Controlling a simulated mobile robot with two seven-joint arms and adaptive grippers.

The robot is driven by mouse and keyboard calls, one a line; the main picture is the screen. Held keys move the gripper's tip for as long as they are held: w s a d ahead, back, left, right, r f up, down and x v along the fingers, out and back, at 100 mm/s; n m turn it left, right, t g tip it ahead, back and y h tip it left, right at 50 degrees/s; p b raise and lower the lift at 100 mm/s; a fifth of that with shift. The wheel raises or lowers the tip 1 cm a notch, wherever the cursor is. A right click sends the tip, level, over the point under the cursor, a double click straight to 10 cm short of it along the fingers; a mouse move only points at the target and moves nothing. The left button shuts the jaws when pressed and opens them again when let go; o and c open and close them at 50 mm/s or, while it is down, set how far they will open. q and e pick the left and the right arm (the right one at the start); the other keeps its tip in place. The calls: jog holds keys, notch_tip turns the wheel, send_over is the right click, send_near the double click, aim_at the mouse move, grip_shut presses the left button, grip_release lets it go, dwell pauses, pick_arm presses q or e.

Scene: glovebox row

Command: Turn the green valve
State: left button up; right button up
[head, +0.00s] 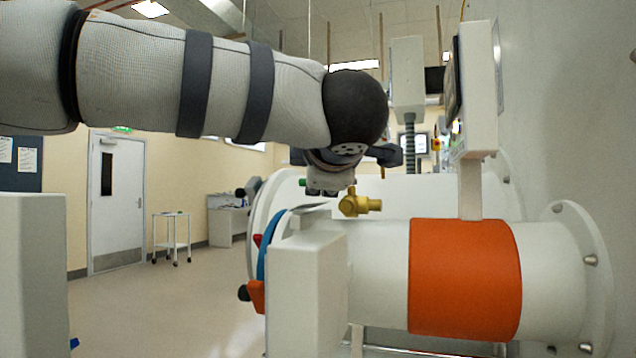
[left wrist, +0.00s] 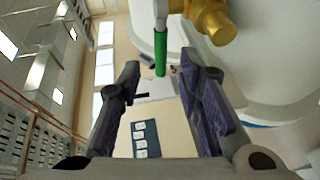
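The valve has a brass body (head: 360,204) on top of the white horizontal cylinder in the head view. In the left wrist view, its green handle (left wrist: 160,52) hangs from the brass body (left wrist: 213,20) at the top. My left gripper (left wrist: 165,78) is open, with nothing between its fingers that I can see touching them. The green handle's free end lies ahead, in line with the gap between the fingertips. In the head view the left gripper (head: 330,182) is beside the brass body, partly hidden under my own wrist. My right gripper is not in view.
An orange band (head: 464,280) wraps the cylinder (head: 375,265). A white box-shaped post (head: 308,295) stands in front of its left end, near a blue ring (head: 270,245). A white upright (head: 478,110) rises at right. Open floor (head: 170,300) lies left, with a cart (head: 172,235) far back.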

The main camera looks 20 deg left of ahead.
pick_arm(q)
jog(key=x, duration=0.6)
jog(key=shift+w+a+f, duration=0.1)
jog(key=shift+w+f, duration=0.05)
jog(key=shift+w, duration=0.15)
grip_shut()
